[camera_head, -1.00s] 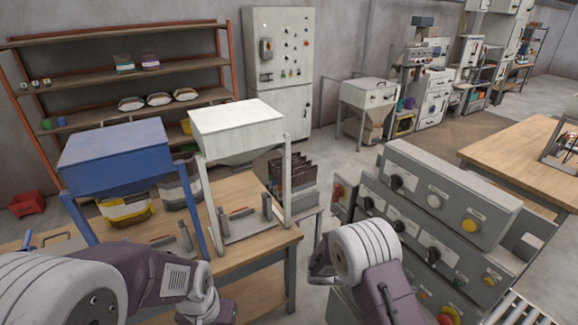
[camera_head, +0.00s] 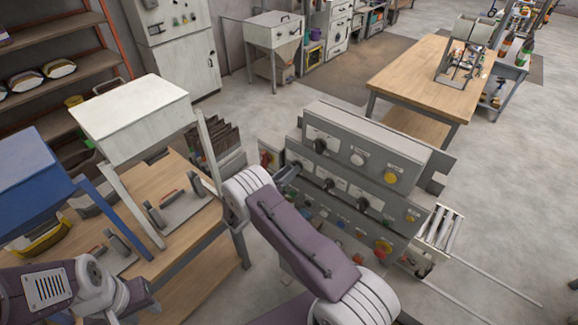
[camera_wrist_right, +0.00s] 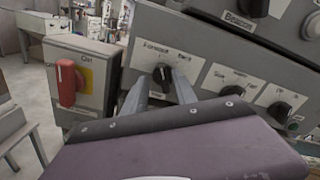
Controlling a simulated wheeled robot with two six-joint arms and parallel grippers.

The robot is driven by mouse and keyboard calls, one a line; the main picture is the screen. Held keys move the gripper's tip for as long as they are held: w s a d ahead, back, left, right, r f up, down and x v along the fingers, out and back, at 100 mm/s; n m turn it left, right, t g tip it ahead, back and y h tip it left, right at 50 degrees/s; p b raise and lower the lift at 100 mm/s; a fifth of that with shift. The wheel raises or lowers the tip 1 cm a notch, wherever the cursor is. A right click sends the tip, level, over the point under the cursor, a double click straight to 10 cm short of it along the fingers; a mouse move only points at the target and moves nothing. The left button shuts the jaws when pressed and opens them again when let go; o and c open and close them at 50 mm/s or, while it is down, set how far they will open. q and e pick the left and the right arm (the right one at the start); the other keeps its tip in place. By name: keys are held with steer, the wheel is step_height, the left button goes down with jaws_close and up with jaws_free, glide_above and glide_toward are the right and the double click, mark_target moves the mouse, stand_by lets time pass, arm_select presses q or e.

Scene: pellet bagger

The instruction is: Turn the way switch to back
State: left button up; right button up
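The control panel (camera_head: 345,170) stands right of centre in the head view, with rows of black knobs and coloured buttons. In the right wrist view, a black knob (camera_wrist_right: 162,76) sits under a small label I cannot read clearly; it seems to be the way switch. My right gripper (camera_wrist_right: 160,92) is open, its two grey fingers reaching toward the panel on either side of this knob. I cannot tell whether they touch it. In the head view the right gripper (camera_head: 286,178) is partly hidden by its wrist. My left gripper (camera_head: 130,300) is low at the left, its fingers unclear.
A red rotary handle (camera_wrist_right: 68,82) on a grey box is just left of the knob. More black knobs (camera_wrist_right: 280,110) lie to its right, and a larger one (camera_wrist_right: 254,6) above. A white hopper stand (camera_head: 135,115) is left of my right arm. Open floor lies behind the panel.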

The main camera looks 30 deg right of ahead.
steer(key=shift+s+d+r, duration=0.2)
steer(key=shift+s+d, duration=0.1)
steer(key=shift+s, duration=0.05)
steer(key=shift+w+a, duration=0.15)
steer(key=c, duration=0.7)
steer(key=shift+w, duration=0.1)
jaws_close()
arm_select(q)
steer(key=shift+s+a+r, duration=0.1)
steer(key=shift+s+r, duration=0.05)
steer(key=shift+s, duration=0.25)
